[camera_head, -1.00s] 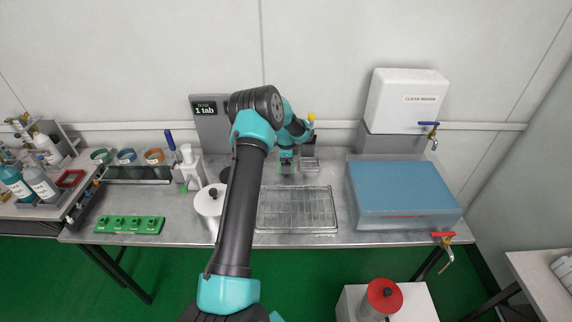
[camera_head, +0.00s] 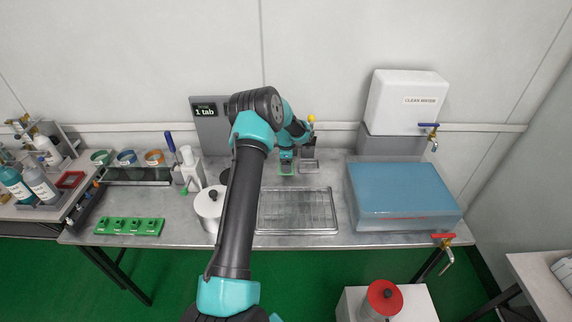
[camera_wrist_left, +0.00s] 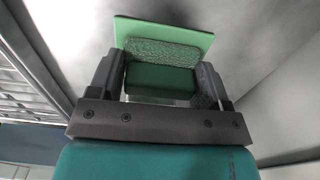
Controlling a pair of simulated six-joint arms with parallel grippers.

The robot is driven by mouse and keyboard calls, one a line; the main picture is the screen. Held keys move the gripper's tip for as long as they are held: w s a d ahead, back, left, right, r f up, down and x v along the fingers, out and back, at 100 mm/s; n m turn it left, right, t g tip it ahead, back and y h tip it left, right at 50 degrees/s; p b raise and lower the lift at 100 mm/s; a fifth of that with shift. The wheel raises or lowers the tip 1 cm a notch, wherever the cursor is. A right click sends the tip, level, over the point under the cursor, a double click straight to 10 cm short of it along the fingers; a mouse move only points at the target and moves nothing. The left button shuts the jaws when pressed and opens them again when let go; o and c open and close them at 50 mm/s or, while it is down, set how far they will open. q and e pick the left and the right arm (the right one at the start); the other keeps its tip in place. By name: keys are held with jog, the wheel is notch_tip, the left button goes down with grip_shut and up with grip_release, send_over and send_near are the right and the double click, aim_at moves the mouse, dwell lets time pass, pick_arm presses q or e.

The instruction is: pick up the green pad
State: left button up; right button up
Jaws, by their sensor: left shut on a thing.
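The green pad (camera_wrist_left: 162,50) shows in the left wrist view as a light green plate with a rough greyish layer and a dark green block behind it. My left gripper (camera_wrist_left: 162,82) is shut on the dark green block, one finger on each side. In the head view the pad (camera_head: 287,172) is a small green patch just under my left gripper (camera_head: 287,164), at the back of the metal table, behind the wire rack. Whether the pad touches the table I cannot tell. My right gripper is not in view.
A wire rack (camera_head: 297,212) lies in front of the gripper. A small metal tray (camera_head: 309,167) is close on its right. A white lidded pot (camera_head: 209,205) stands left, partly behind my arm. A large blue-topped tank (camera_head: 405,194) stands right.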

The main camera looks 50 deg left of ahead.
pick_arm(q)
notch_tip(320, 180, up, 4)
jog(key=shift+f, duration=0.2)
jog(key=s+d, duration=0.3)
jog(key=d, duration=0.1)
jog(key=s+d, duration=0.4)
jog(key=s+d+r, duration=0.1)
jog(key=s+d, duration=0.2)
jog(key=d, duration=0.1)
jog(key=shift+s+r, duration=0.1)
jog(key=shift+s, duration=0.15)
